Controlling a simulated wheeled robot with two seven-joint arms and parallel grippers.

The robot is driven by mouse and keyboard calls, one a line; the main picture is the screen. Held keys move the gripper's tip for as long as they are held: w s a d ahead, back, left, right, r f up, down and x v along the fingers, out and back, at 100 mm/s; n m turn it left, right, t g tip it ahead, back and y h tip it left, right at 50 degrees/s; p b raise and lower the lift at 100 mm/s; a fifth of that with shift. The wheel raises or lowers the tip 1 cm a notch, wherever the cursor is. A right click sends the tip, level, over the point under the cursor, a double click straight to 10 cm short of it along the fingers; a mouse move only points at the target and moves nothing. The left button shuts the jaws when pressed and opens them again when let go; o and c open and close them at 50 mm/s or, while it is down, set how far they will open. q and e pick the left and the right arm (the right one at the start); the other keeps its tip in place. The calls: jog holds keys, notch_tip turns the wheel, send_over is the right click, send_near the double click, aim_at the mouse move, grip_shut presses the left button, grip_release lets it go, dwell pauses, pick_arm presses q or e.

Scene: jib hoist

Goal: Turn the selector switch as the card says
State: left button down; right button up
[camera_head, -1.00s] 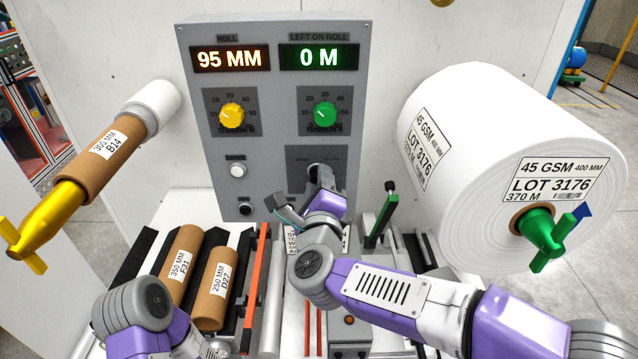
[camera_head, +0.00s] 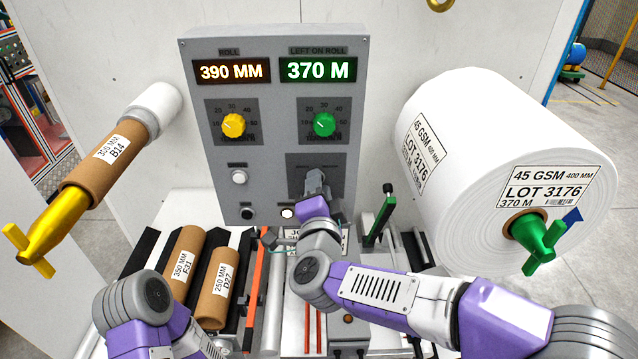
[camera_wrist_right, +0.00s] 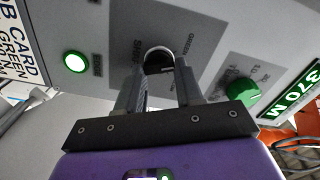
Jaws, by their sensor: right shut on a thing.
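The selector switch (camera_wrist_right: 158,58) is a dark knob with a white line and a light rim on the grey panel in the right wrist view. My right gripper (camera_wrist_right: 160,82) is shut on it, one finger on each side. In the head view my right gripper (camera_head: 314,182) covers the switch. The job card (camera_wrist_right: 12,42) is partly seen in the right wrist view, with the words "CARD" and "GREEN". In the head view the card (camera_head: 336,239) is mostly hidden behind my right arm. My left gripper is out of view; only its arm shows at lower left.
The panel (camera_head: 282,150) has a yellow knob (camera_head: 233,125), a green knob (camera_head: 324,124) and a lit lamp (camera_wrist_right: 75,62). Its displays read 390 MM (camera_head: 232,72) and 370 M (camera_head: 317,69). A white paper roll (camera_head: 460,130) stands right; bare cores (camera_head: 185,262) lie left.

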jog(key=shift+r+n+p, duration=0.15)
jog(key=shift+n+p, duration=0.7)
jog(key=shift+n, duration=1.15)
jog(key=o, duration=1)
jog(key=shift+o, duration=0.2)
jog(key=s+b, duration=0.1)
jog(key=s, duration=0.6)
jog(key=shift+s+a, duration=0.15)
jog(key=shift+s, duration=0.15)
